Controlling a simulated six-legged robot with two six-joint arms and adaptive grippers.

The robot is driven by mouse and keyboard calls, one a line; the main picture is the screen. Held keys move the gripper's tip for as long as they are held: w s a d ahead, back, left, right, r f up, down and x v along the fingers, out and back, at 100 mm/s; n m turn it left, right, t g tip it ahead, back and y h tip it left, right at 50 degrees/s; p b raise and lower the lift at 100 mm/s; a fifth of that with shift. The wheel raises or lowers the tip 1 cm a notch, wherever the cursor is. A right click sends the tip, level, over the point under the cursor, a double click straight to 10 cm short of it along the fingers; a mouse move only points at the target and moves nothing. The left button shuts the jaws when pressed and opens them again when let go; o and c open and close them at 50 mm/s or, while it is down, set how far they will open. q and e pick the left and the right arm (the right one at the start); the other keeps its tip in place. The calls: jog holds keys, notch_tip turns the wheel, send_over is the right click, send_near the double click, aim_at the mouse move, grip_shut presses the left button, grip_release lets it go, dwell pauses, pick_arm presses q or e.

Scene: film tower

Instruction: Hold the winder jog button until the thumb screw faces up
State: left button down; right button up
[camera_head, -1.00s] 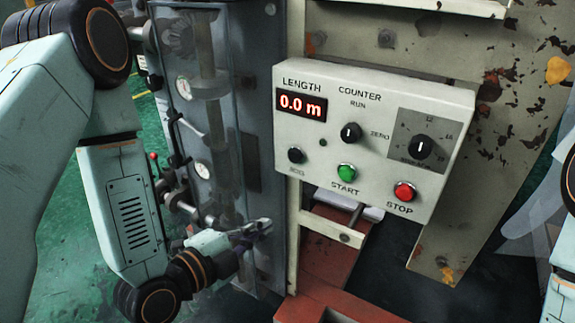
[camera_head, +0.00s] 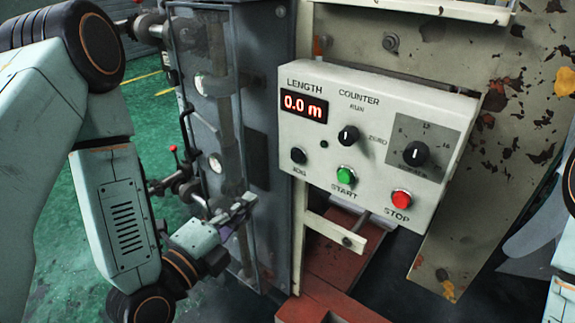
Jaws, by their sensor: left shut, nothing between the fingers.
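The control box (camera_head: 325,155) is a pale panel in the middle of the head view. The jog button (camera_head: 298,156) is a small black button at its lower left, with a small label under it too blurred to read for sure. My left gripper (camera_head: 244,206) is shut and empty, below and left of the jog button and apart from it, in front of the grey cabinet. No thumb screw can be made out. My right gripper is not in view; only part of my right arm shows at the right edge.
The box also bears a red display reading 0.0 m (camera_head: 304,106), a green START button (camera_head: 345,175), a red STOP button (camera_head: 401,200) and two black knobs. A grey cabinet (camera_head: 260,130) with a clear front stands left. A pale bracket (camera_head: 335,232) sits below the box.

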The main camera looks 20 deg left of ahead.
pick_arm(q)
jog(key=b, duration=0.5)
send_near(296, 158)
jog(key=x, duration=0.6)
jog(key=shift+d, duration=0.1)
jog(key=shift+w, duration=0.45)
jog(key=shift+d, duration=0.1)
